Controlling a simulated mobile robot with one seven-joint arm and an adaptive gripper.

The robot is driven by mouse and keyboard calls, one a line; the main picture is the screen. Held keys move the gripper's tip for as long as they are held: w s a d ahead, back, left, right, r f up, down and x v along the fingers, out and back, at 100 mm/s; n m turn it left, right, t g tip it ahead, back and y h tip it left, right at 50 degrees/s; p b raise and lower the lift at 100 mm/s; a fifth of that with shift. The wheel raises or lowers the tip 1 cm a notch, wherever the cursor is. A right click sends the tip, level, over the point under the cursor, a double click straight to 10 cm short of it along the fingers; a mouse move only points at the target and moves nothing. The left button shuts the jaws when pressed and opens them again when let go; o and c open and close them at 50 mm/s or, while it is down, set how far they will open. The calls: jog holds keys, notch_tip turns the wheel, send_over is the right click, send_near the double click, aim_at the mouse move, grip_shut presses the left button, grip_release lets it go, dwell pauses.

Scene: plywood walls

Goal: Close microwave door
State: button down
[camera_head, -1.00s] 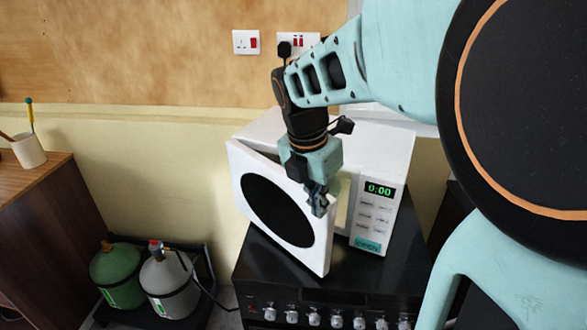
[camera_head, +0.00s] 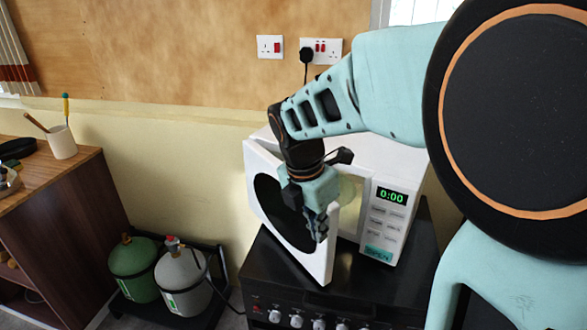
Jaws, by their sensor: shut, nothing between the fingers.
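The white microwave (camera_head: 400,165) stands on a black stove, its display reading 0:00. Its door (camera_head: 318,262) is partly open, hinged at the left and swung out toward me, with a dark oval window (camera_head: 270,205). A lit strip of the inside (camera_head: 352,190) shows between the door and the control panel. My gripper (camera_head: 320,232) is shut and empty, pointing down in front of the door near its free edge. I cannot tell whether it touches the door. My gripper and wrist hide part of the door and the opening.
The black stove (camera_head: 262,275) has a row of knobs along its front. Green (camera_head: 135,265) and grey (camera_head: 182,285) gas cylinders stand on the floor at the left. A wooden cabinet (camera_head: 70,215) with a pencil cup (camera_head: 62,142) is farther left. Sockets (camera_head: 270,46) are on the wall.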

aim_at(333, 231)
jog(key=x, duration=0.4)
jog(key=shift+w+d+r+p, duration=0.1)
jog(key=shift+w+d+p, duration=0.2)
jog(key=shift+w+d, duration=0.45)
jog(key=shift+w+d+p, duration=0.25)
jog(key=shift+w+d, duration=0.3)
jog(key=shift+d, duration=0.3)
